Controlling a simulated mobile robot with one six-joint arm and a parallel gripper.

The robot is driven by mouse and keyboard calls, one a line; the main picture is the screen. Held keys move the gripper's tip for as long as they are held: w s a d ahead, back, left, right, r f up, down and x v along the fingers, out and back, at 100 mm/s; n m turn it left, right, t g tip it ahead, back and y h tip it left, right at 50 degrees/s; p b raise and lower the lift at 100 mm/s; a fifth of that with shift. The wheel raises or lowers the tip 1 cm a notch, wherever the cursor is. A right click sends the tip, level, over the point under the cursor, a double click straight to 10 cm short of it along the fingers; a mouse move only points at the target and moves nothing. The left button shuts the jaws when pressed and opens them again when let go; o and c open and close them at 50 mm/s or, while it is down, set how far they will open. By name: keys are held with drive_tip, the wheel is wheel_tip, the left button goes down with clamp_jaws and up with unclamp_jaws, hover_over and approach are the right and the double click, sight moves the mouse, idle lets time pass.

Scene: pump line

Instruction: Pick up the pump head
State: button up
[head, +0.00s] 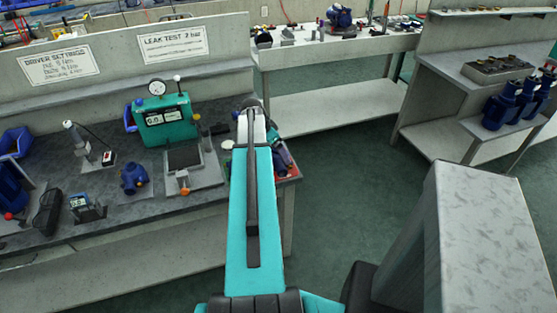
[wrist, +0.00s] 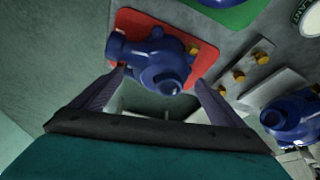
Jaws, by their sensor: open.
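A blue pump head (wrist: 155,65) with a round flange and a side port lies on a red mat (wrist: 205,58) in the wrist view. My gripper (wrist: 160,82) is open, with one finger on each side of the pump head's lower part in the picture. I cannot tell whether the fingers touch it. In the head view my arm covers the gripper and most of this spot; a bit of the red mat (head: 293,172) shows at the bench's right end.
Brass fittings (wrist: 239,76) and another blue pump part (wrist: 291,116) lie to the right. A green mat (wrist: 228,10) is above. In the head view, a green leak tester (head: 165,119) and another blue pump part (head: 134,178) stand on the bench. Open floor lies right of the bench.

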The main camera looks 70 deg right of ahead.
drive_tip(key=c, duration=1.3)
drive_tip(key=shift+r, duration=0.2)
drive_tip(key=shift+r+b, duration=0.6)
drive_tip(key=shift+r, duration=0.85)
drive_tip(key=s+a+b, duration=0.1)
drive_tip(key=a+b, duration=0.2)
drive_tip(key=a, duration=0.1)
drive_tip(key=s+a+b, duration=0.2)
drive_tip(key=a+b, duration=0.1)
drive_tip(key=a, duration=0.1)
drive_tip(key=s+a+r+b, duration=0.1)
drive_tip(key=a+b, duration=0.2)
drive_tip(key=a, duration=0.1)
drive_tip(key=shift+s+a+b, duration=0.25)
drive_tip(key=shift+a+b, duration=0.1)
drive_tip(key=shift+b, duration=0.05)
drive_tip(key=shift+b, duration=0.45)
drive_tip(key=b, duration=0.2)
drive_tip(key=a+b, duration=0.1)
drive_tip(key=b, duration=0.1)
drive_tip(key=shift+s+r+b, duration=0.15)
drive_tip(key=shift+s+b, duration=0.05)
drive_tip(key=shift+b, duration=0.1)
